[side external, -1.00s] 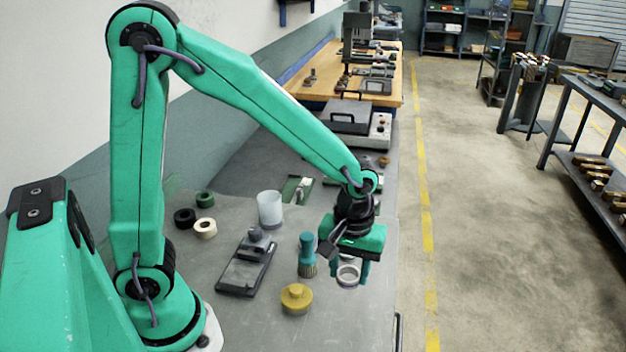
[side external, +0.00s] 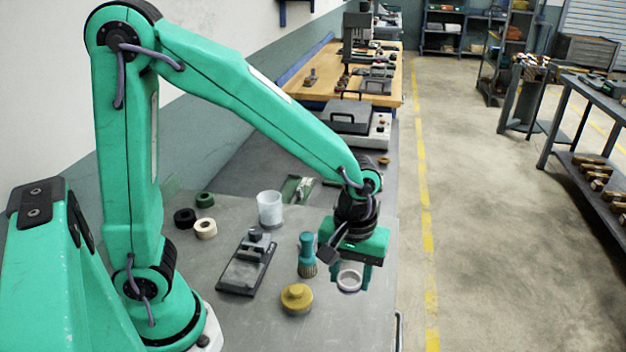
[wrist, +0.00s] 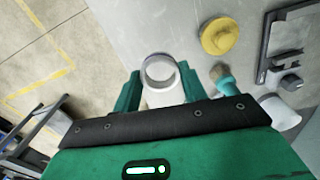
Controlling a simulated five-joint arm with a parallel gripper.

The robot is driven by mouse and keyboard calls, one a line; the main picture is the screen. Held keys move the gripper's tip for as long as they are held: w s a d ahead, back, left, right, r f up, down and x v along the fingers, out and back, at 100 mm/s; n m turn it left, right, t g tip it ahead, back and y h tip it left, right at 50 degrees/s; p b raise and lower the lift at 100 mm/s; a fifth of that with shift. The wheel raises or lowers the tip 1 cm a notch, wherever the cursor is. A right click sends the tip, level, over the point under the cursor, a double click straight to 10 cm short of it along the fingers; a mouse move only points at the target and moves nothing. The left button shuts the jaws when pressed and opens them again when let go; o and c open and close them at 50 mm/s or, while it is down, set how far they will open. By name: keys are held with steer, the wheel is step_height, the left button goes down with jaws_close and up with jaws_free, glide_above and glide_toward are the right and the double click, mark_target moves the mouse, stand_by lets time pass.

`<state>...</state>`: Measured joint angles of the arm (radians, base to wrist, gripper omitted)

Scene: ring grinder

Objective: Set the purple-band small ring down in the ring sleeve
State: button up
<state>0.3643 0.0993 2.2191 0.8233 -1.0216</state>
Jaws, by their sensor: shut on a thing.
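My gripper (side external: 350,278) points down over the front right part of the bench, its fingers shut on a pale round ring (side external: 349,270). In the wrist view my gripper (wrist: 160,82) has one finger on each side of the ring (wrist: 146,68), which shows an open, greyish round mouth. A white cylindrical wall (wrist: 165,97) shows just below that mouth, partly hidden by my gripper body. I cannot tell whether this wall is part of the ring or the ring sleeve. No clear purple band is visible.
A teal-handled brush (side external: 306,245) stands close left of my gripper. A yellow knobbed disc (side external: 296,299) is nearer the front. A black-framed plate tool (side external: 245,270), a translucent cup (side external: 270,209) and several rolls (side external: 205,229) lie farther left. The bench's right edge is close.

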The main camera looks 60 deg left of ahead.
steer(key=shift+w+a, duration=0.1)
steer(key=w+a+r+n, duration=0.1)
steer(key=a+n, duration=1.1)
steer(key=a, duration=2.4)
steer(key=shift+w+a+r, duration=0.15)
steer(key=shift+a+r, duration=0.1)
steer(key=shift+r, duration=0.65)
steer(key=shift+f, duration=0.25)
steer(key=shift+f, duration=2.2)
steer(key=shift+f, duration=0.1)
steer(key=o, duration=1.1)
